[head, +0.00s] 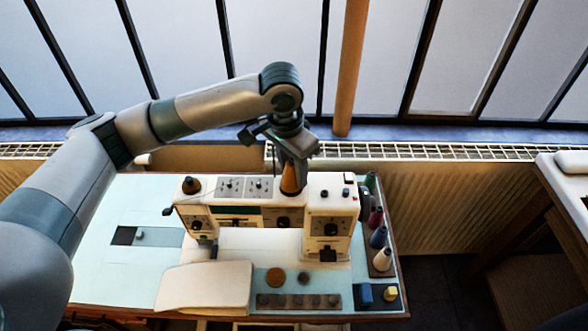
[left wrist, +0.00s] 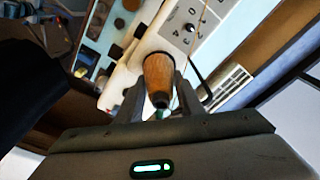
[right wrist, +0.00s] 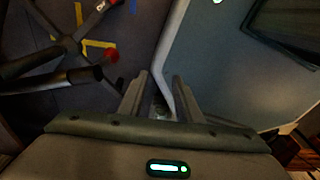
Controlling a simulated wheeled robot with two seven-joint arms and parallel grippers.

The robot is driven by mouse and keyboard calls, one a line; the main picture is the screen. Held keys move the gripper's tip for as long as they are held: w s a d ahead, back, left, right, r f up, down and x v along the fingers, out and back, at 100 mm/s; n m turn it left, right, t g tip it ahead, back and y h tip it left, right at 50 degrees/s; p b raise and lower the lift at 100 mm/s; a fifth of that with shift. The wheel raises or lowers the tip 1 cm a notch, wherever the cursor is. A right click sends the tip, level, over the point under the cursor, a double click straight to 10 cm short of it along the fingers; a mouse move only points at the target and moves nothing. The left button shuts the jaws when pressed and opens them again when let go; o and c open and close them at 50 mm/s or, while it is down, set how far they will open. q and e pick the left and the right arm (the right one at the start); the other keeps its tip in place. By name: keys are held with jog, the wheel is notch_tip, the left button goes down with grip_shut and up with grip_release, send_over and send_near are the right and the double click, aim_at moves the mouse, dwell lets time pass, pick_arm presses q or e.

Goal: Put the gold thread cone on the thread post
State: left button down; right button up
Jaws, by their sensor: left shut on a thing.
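The gold thread cone (head: 290,180) is held upright or nearly so, with its wide end down, over the top of the white sewing machine (head: 330,208). My left gripper (head: 292,163) is shut on the cone's narrow upper part. In the left wrist view the cone (left wrist: 158,75) sits between the two fingers, with the machine behind it. I cannot make out the thread post; the cone and gripper may hide it. I cannot tell whether the cone touches the machine.
A dark cone-shaped piece (head: 191,185) stands at the machine's left top. Green, red, blue and white (head: 383,259) thread cones line a rack on the right. A pale cloth (head: 205,286) lies in front. The table's left side (head: 105,270) is mostly clear.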

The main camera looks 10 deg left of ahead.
pick_arm(q)
jog(key=shift+a+f, duration=0.1)
jog(key=shift+f, duration=0.15)
dwell(0.3)
jog(key=c, duration=1.2)
grip_release()
jog(key=shift+o, duration=0.2)
jog(key=shift+w, duration=0.2)
jog(key=shift+r, duration=0.15)
